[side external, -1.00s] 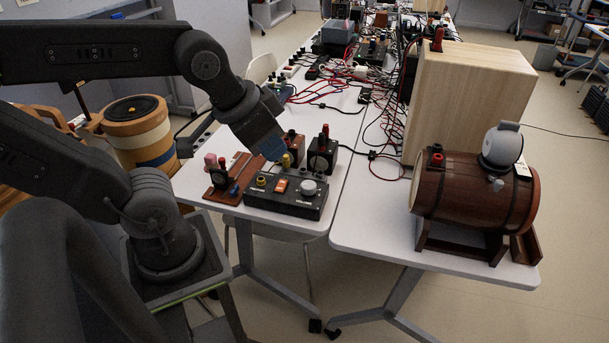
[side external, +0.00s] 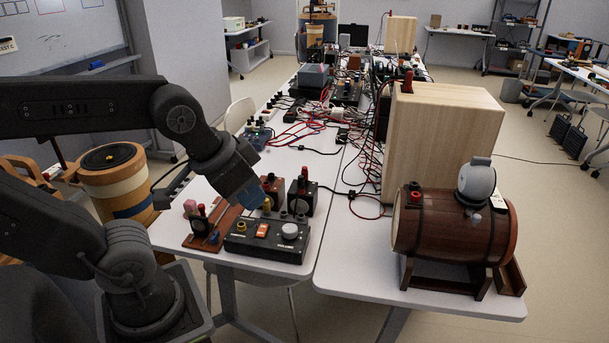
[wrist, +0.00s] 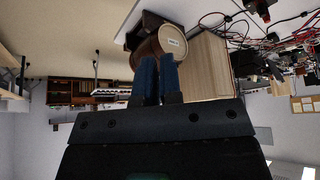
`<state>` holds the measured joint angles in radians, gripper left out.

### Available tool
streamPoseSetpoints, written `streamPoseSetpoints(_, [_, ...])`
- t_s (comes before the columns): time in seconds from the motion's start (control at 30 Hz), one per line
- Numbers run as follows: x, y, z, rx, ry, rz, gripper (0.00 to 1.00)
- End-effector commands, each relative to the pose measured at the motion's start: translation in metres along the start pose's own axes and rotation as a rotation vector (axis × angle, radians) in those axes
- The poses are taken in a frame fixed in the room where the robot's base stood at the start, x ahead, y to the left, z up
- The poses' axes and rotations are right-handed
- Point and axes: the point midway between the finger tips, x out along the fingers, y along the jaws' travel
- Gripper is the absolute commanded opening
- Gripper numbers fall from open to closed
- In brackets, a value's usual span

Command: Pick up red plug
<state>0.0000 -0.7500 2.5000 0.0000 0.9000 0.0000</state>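Several red-topped parts are in view, and I cannot tell which one is the red plug. One red top (side external: 304,171) is on a small black box (side external: 301,196) behind the control box. Another red top (side external: 408,78) is on the wooden cabinet, a red knob (side external: 415,197) is on the barrel, and a small red top (side external: 202,209) is on the brown board.
A black control box (side external: 267,242) with an orange switch and grey knob sits at the table's front edge. A brown board (side external: 209,238) is left of it. The wooden barrel (side external: 455,238) and wooden cabinet (side external: 452,130) stand on the right table. Cables (side external: 310,125) clutter the back.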

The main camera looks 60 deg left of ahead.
Motion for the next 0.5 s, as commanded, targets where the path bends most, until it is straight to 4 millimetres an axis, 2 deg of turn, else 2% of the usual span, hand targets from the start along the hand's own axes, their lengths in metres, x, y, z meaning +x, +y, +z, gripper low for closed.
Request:
streamPoseSetpoints(0.03, [0.0000, 0.0000, 0.0000, 0.000, 0.000, 0.000, 0.11])
streamPoseSetpoints(0.4, [0.0000, 0.0000, 0.0000, 0.000, 0.000, 0.000, 0.46])
streamPoseSetpoints(0.5, [0.0000, 0.0000, 0.0000, 0.000, 0.000, 0.000, 0.52])
